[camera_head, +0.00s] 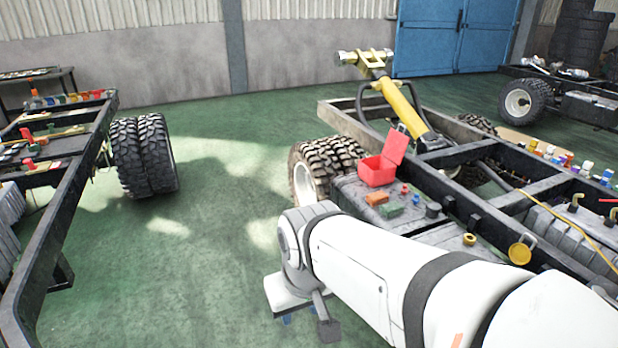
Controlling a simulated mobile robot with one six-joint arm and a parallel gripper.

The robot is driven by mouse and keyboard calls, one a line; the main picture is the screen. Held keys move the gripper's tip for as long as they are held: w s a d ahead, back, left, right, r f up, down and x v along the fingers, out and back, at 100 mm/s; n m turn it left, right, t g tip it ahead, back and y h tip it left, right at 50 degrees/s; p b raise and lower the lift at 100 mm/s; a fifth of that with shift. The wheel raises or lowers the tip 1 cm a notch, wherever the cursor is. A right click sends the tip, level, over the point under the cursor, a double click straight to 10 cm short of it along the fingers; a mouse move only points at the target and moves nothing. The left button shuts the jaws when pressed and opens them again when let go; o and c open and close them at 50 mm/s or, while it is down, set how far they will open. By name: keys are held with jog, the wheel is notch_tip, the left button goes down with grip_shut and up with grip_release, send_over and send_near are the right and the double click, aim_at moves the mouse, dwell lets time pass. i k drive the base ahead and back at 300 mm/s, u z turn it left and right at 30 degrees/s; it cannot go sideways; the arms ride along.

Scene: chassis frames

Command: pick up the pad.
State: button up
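My gripper (308,316) hangs at the end of my white arm at the bottom middle, over the green floor and left of the right-hand chassis. Its fingers are small and partly hidden, so I cannot tell whether it is open or shut. No thing is clearly recognisable as the pad. An orange block (376,198) and a green block (391,210) lie on the grey tank top (350,190) beside an open red box (378,170). Either may be the pad, but I cannot tell. My gripper is apart from both, lower and to the left.
The right chassis frame (455,157) carries a yellow cylinder (405,108), small coloured parts (560,158) and a yellow round piece (520,251). Tyres (325,162) stand behind the tank. Another chassis (62,215) is at left. Green floor (215,235) between them is clear.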

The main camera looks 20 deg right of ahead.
aim_at(377, 198)
jog(key=z, duration=1.25)
jog(key=k, duration=0.5)
jog(key=u, duration=0.8)
jog(key=i, duration=3)
jog(key=z, duration=0.7)
